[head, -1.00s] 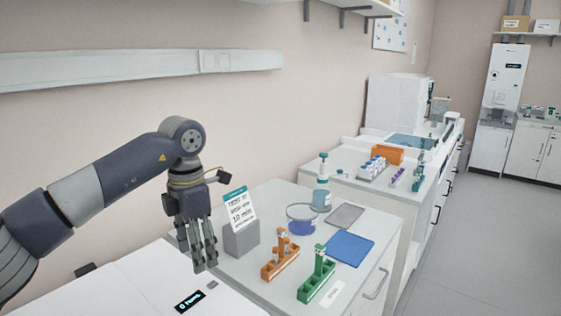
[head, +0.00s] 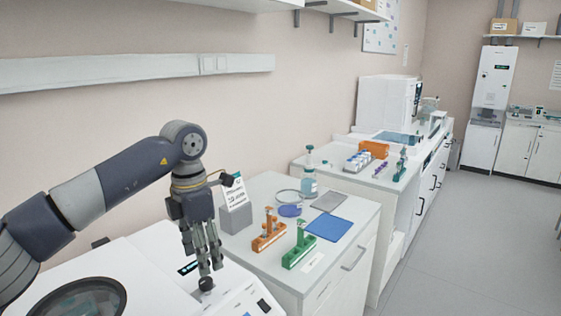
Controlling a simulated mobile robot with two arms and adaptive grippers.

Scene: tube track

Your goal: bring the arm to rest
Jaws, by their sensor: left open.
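My left arm comes in from the left, bent at the elbow, with its forearm pointing down. My left gripper (head: 212,264) is open, with its fingers hanging just above a dark round knob (head: 206,284) on the white machine (head: 155,262) in the foreground. I cannot tell whether the fingertips touch the knob. Nothing shows between the fingers. My right gripper is not in view.
The bench (head: 345,262) beside the machine bears an orange tube rack (head: 268,240), a green tube rack (head: 298,254), a blue mat (head: 328,228), a bottle (head: 309,182) and a sign on a grey block (head: 236,218). Open floor (head: 470,240) lies to the right.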

